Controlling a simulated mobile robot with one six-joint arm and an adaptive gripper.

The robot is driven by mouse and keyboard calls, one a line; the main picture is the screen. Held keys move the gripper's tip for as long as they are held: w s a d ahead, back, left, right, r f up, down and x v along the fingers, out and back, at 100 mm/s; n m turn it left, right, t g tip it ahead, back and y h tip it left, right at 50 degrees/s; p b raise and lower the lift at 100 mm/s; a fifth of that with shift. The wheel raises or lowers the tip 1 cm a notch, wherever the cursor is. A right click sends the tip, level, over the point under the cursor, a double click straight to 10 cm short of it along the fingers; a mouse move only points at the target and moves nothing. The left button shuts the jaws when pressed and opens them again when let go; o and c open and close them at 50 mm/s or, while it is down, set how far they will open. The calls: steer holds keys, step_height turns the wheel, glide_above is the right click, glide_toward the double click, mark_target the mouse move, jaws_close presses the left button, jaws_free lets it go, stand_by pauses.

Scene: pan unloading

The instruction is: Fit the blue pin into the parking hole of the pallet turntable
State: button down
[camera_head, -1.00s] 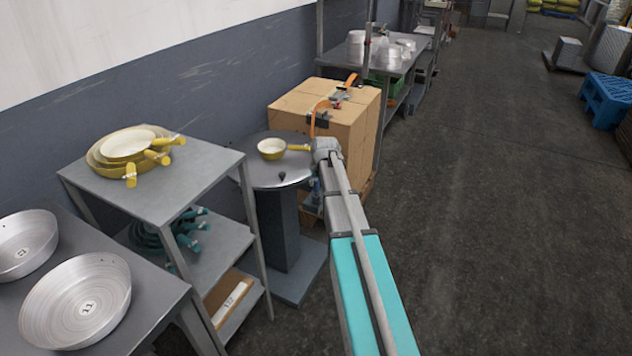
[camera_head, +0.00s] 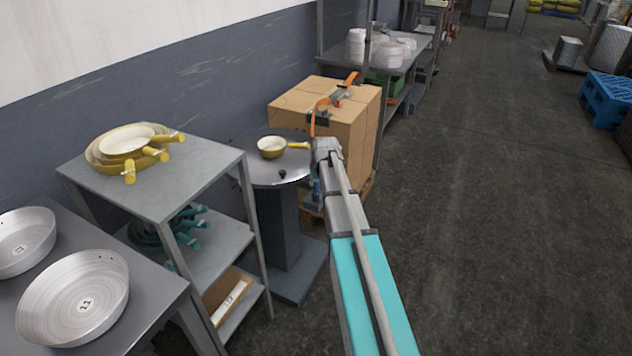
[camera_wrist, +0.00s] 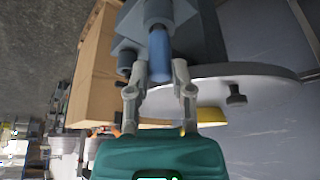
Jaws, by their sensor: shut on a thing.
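The pallet turntable (camera_head: 262,180) is a round grey disc on a dark pedestal, left of my arm in the head view. My gripper (camera_wrist: 157,74) is shut on the blue pin (camera_wrist: 158,54), a short blue cylinder between the fingertips. A grey bracket with a round collar (camera_wrist: 172,14) lies at the pin's far end. I cannot tell whether the pin is inside it, and the parking hole itself is hidden. In the head view my wrist mostly covers the gripper, beside the turntable's right edge.
A small yellow pan (camera_head: 271,147) stands on the turntable, its handle towards my wrist. A black knob (camera_head: 282,173) is on the disc. Stacked cardboard boxes (camera_head: 345,115) stand close behind my wrist. A shelf (camera_head: 205,180) with yellow pans is at left.

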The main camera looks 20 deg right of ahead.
steer(key=shift+f+b, duration=0.4)
stand_by(0.4)
steer(key=shift+c, duration=2.1)
jaws_free()
